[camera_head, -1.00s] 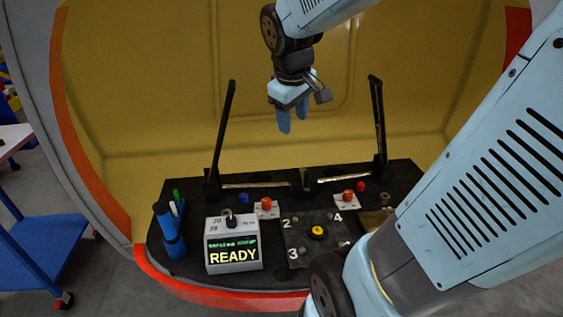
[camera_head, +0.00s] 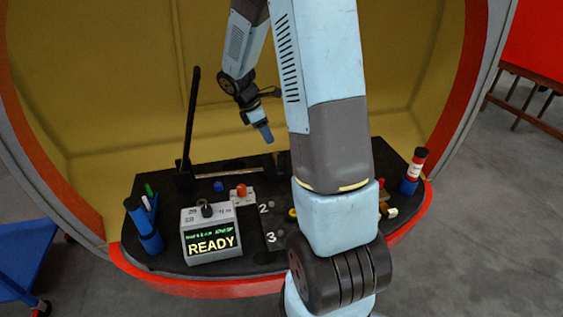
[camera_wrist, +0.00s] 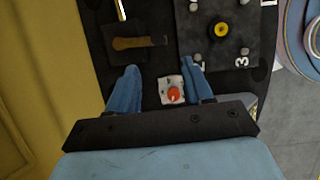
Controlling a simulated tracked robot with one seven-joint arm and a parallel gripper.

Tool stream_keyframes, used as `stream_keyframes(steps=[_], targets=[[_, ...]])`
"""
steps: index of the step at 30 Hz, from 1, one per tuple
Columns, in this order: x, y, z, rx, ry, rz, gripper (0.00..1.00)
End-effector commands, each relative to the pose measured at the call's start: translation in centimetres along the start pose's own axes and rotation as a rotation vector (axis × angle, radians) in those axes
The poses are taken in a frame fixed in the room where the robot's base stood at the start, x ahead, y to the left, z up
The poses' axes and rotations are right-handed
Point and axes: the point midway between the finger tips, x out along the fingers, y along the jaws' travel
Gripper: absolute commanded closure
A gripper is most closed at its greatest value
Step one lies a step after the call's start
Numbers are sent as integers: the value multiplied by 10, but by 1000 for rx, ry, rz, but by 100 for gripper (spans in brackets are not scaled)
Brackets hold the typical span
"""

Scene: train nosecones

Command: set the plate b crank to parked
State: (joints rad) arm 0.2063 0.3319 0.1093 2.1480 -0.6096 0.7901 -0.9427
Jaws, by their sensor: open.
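A dark square plate with white numbers and a yellow round hub (camera_wrist: 221,28) shows in the wrist view, with several grey knobs around the hub. In the head view my arm hides most of this plate (camera_head: 272,240). A brown handle (camera_wrist: 140,43) lies on the dark console beside the plate. I cannot tell which part is the plate b crank. My gripper (camera_head: 266,138) hangs open and empty above the back of the console. In the wrist view its fingers (camera_wrist: 160,66) are apart, with a red button on a white base (camera_wrist: 173,93) between them in the picture.
A grey READY display box (camera_head: 211,236) and a blue pen holder (camera_head: 146,231) stand on the left. A tall black post (camera_head: 190,120) rises behind them. The yellow shell wall (camera_head: 110,80) curves behind.

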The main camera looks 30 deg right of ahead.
Motion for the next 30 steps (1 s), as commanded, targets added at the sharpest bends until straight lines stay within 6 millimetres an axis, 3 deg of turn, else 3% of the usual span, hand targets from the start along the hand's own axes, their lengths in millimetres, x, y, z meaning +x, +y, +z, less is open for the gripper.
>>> stream_keyframes(steps=[11, 30], targets=[[34, 6, -3, -63, -11, -17, 49], [138, 5, -3, -64, -10, -16, 49]])
